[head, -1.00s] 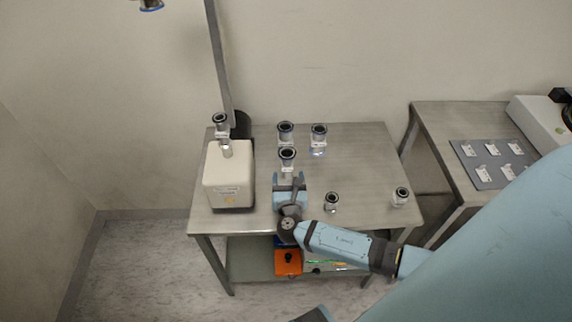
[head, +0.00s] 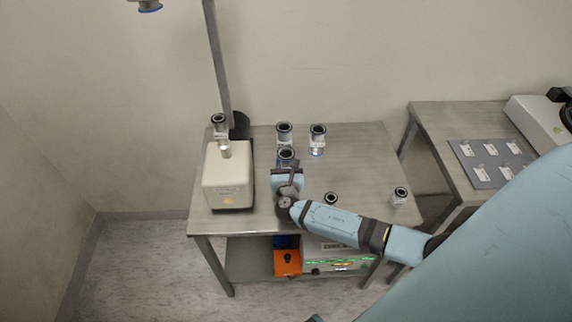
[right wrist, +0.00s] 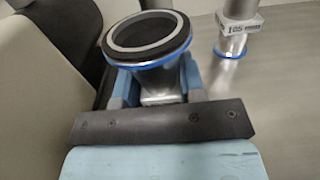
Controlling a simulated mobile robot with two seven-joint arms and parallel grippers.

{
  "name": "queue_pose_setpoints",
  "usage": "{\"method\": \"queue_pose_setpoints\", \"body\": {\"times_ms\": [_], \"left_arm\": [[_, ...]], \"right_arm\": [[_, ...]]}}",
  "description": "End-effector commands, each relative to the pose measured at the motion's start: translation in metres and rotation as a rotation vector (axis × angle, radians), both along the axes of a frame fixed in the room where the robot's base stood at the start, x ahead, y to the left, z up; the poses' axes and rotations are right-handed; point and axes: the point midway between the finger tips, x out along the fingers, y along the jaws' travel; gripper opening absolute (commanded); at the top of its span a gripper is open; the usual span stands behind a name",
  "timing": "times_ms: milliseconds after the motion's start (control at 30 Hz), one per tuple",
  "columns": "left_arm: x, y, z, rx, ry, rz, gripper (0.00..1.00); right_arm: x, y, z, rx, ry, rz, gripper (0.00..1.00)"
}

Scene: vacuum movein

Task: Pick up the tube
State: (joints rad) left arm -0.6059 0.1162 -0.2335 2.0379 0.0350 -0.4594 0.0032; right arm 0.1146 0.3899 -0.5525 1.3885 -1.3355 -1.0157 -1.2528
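The tube (head: 286,153) is a short metal piece with a wide dark-rimmed flange, near the middle of the metal table. My right gripper (head: 287,172) reaches it from the front and hides its lower part in the head view. In the right wrist view the tube (right wrist: 150,45) shows its round mouth and a blue ring under the flange. The blue fingers of my right gripper (right wrist: 158,90) stand on either side of its body, still spread. Whether either finger touches it is hard to tell.
Similar flanged tubes stand behind (head: 284,134), behind right (head: 318,140), front right (head: 331,199) and far right (head: 400,195). A cream box-shaped device (head: 228,178) with a fitting on top stands left of my gripper. A second table (head: 430,130) is at the right.

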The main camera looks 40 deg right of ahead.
Motion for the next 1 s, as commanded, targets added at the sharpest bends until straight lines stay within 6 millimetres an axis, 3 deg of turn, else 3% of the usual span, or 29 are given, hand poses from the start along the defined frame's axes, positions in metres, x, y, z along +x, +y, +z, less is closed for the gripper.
{"method": "queue_pose_setpoints", "body": {"times_ms": [100, 367, 567, 667, 1000], "left_arm": [[0.0, -0.001, 0.0, -0.001, 0.0, 0.0, 0.83], [0.0, 0.0, 0.0, 0.002, 0.0, -0.003, 0.83], [-0.001, 0.003, 0.003, 0.013, -0.003, -0.009, 0.83], [-0.001, 0.004, 0.007, 0.016, -0.005, -0.012, 0.83], [-0.003, 0.005, 0.015, 0.026, -0.013, -0.015, 0.83]], "right_arm": [[0.0, 0.0, 0.0, 0.0, 0.0, 0.0, 0.11], [0.0, 0.0, 0.002, -0.001, -0.001, 0.0, 0.11], [0.0, 0.0, 0.018, 0.0, -0.004, 0.0, 0.11], [0.0, 0.0, 0.036, 0.001, -0.004, 0.001, 0.11], [0.0, 0.0, 0.13, 0.001, -0.006, 0.001, 0.11]]}}
